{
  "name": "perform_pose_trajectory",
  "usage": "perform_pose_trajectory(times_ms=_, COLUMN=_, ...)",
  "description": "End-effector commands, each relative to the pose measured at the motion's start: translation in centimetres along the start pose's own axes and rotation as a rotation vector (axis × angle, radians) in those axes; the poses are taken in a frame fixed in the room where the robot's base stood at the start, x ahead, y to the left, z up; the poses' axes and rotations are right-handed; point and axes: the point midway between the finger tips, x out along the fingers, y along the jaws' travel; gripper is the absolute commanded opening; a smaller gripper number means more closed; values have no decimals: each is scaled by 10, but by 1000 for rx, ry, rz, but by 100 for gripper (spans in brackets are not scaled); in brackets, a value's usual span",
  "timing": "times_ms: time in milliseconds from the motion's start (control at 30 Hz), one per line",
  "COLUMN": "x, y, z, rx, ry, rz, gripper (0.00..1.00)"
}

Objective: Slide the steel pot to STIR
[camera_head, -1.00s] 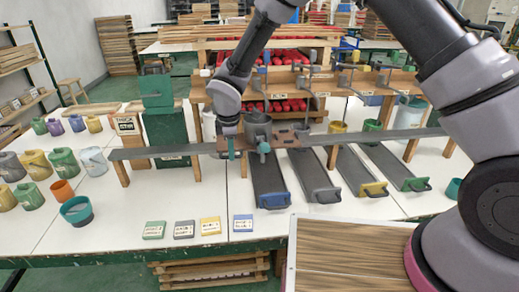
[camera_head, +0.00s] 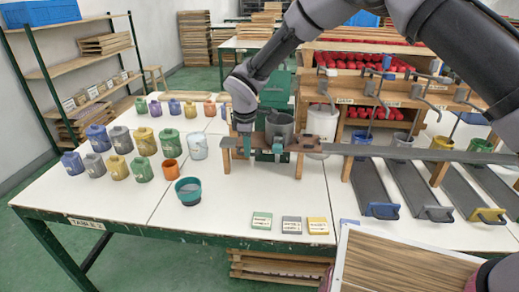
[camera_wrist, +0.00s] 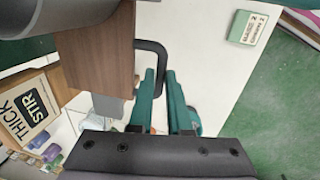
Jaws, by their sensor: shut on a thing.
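The steel pot (camera_head: 279,126) stands upright on a brown wooden carriage (camera_head: 300,146) near the left end of the long grey rail (camera_head: 400,154). My gripper (camera_head: 248,150) is at the carriage's left front, left of the pot. In the wrist view, my teal fingers (camera_wrist: 160,95) are closed around a dark bent handle (camera_wrist: 150,46) beside the wooden block. The pot itself cannot be made out there. A STIR sign (camera_wrist: 36,106) with THICK beside it shows at the left of the wrist view. In the head view my arm hides that sign.
A white bucket (camera_head: 322,128) stands right of the pot. Sloping grey trays (camera_head: 378,185) lie farther right. Several coloured cups and a teal bowl (camera_head: 188,190) are on the left of the white table. Small label cards (camera_head: 291,225) lie in front; the table between is clear.

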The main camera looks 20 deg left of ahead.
Motion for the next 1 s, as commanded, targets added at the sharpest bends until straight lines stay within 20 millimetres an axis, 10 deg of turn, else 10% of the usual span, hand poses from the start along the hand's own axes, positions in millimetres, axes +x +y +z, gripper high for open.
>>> perform_pose_trajectory(times_ms=667, x=-1, y=0, z=-23, rx=-3, ry=5, rz=1, gripper=0)
perform_pose_trajectory(times_ms=767, x=-1, y=0, z=-23, rx=-3, ry=5, rz=1, gripper=46)
perform_pose_trajectory(times_ms=1000, x=0, y=0, z=-21, rx=-1, ry=2, rz=0, gripper=46)
